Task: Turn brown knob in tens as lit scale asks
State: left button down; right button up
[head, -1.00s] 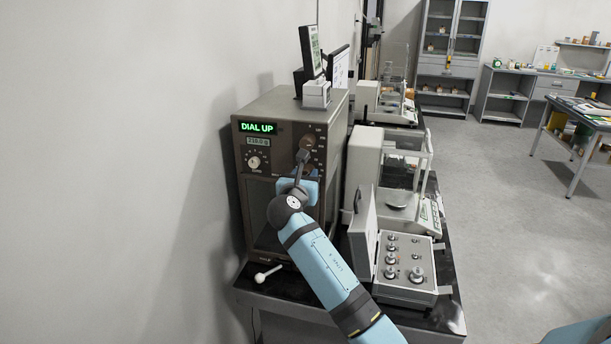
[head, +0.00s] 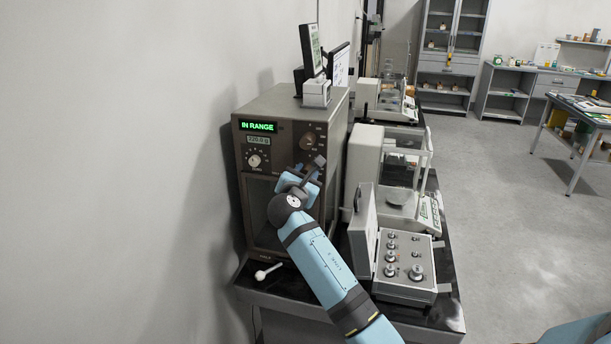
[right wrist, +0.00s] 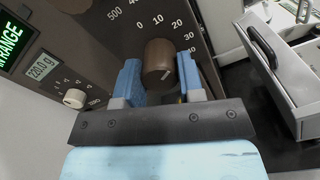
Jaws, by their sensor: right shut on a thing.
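The scale is a brown-grey cabinet (head: 262,105) against the wall. Its green lit sign (head: 258,126) reads IN RANGE, and the display below it (right wrist: 42,67) reads 220.0 g in the right wrist view. The brown tens knob (right wrist: 158,62) sits between the blue fingers of my right gripper (right wrist: 160,82), which is shut on it. A white mark shows on the knob's face, with numbers 0 to 30 around it. In the head view my right gripper (head: 310,172) covers most of this knob. My left gripper is out of view.
A dark upper knob (head: 307,142) is just above my gripper. A small pale knob (head: 254,161) is at left. To the right stand a balance (head: 366,165) and an open box of weights (head: 410,290). A white lever (head: 268,272) sticks out at the lower front.

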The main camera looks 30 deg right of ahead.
jog(key=o, duration=0.9)
jog(key=b+v, duration=0.2)
jog(key=v, duration=1.2)
jog(key=shift+w, duration=0.1)
dwell(0.6)
